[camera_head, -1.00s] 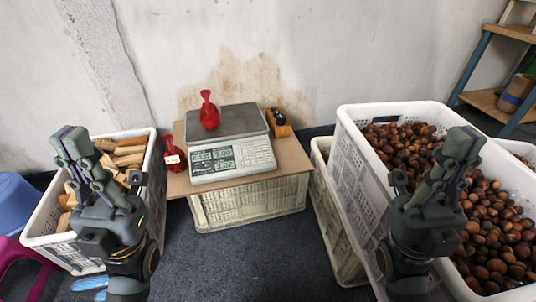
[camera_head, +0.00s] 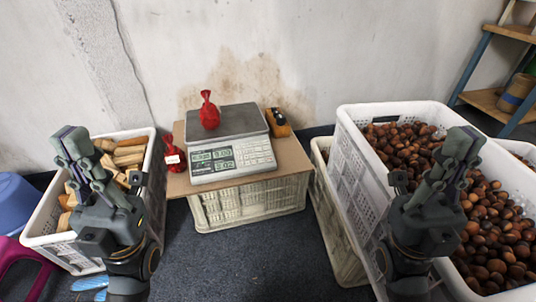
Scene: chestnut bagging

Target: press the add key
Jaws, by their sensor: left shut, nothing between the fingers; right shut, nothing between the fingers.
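A grey and white scale (camera_head: 228,130) stands on a brown board over an upturned white crate, in the middle. A red tied bag (camera_head: 209,112) sits upright on its weighing plate. The display (camera_head: 212,160) is lit, and the keypad (camera_head: 254,153) is to its right. The add key is too small to tell apart. My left gripper (camera_head: 68,138) is shut and empty, raised over the left crate, well left of the scale. My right gripper (camera_head: 464,140) is shut and empty, raised in front of the chestnut crate, far right of the scale. Neither touches the scale.
A second red bag (camera_head: 174,155) with a white label stands left of the scale. An orange-brown block with black items (camera_head: 278,122) is right of it. The left crate (camera_head: 150,180) holds wooden pieces; chestnuts (camera_head: 495,225) fill the right crate. Space before the keypad is clear.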

